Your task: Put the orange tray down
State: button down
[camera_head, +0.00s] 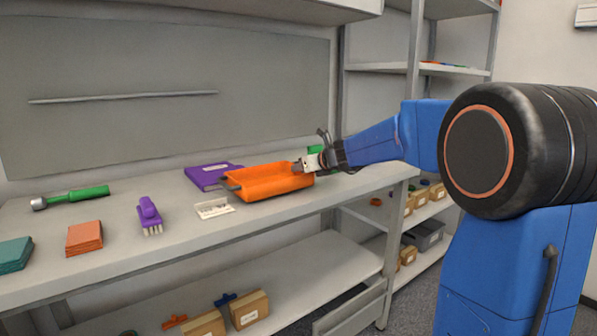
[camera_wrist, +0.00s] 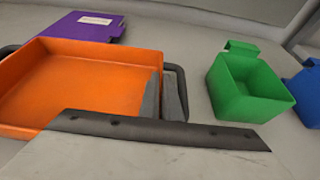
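The orange tray (camera_head: 268,186) is a shallow open box, empty, at the right part of the workbench. In the wrist view the tray (camera_wrist: 85,75) fills the left side, with a dark loop handle at each end. My gripper (camera_head: 302,164) is at the tray's right end. In the wrist view its two grey fingers (camera_wrist: 162,96) are close together at the tray's right wall, next to the dark handle, and look shut on that end. The tray looks level, low over the bench top; I cannot tell whether its underside touches.
On the workbench (camera_head: 110,237) a purple box (camera_head: 208,175) lies behind the tray and a white card (camera_head: 213,208) at its left. Green (camera_wrist: 248,86) and blue (camera_wrist: 305,88) bins are right of the tray. Bare bench lies between the brush and card.

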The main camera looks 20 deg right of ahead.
jog(key=shift+f, duration=0.6)
jog(key=c, duration=2)
grip_release()
jog(key=shift+s+d+r, duration=0.1)
jog(key=shift+s+r, duration=0.1)
jog(key=shift+r, duration=0.05)
jog(key=v, duration=1.1)
jog(key=shift+s+r, duration=0.15)
jog(key=shift+s, duration=0.15)
